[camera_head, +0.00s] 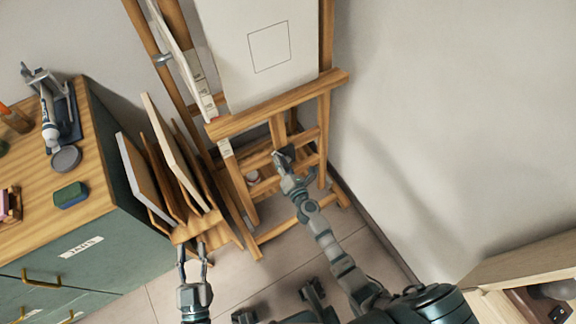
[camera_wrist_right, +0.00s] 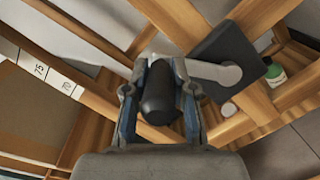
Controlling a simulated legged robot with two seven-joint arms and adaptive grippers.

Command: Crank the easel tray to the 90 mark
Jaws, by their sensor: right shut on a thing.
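The wooden easel (camera_head: 255,193) stands against the wall with a white canvas (camera_head: 258,60) on its tray (camera_head: 275,104). A scale strip with marks (camera_head: 207,102) runs up its left side; in the right wrist view the scale (camera_wrist_right: 55,77) shows 75 and 70. My right gripper (camera_head: 280,160) is at the crank below the tray. In the right wrist view it is shut on the dark crank knob (camera_wrist_right: 159,95), whose grey arm (camera_wrist_right: 212,72) leads to a dark square plate (camera_wrist_right: 229,62).
A wooden rack (camera_head: 211,228) with upright panels stands left of the easel. A green cabinet (camera_head: 75,248) with a wooden top is at the left, holding a tube, a grey disc and a green block (camera_head: 71,195). A wooden shelf (camera_head: 520,262) is at lower right.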

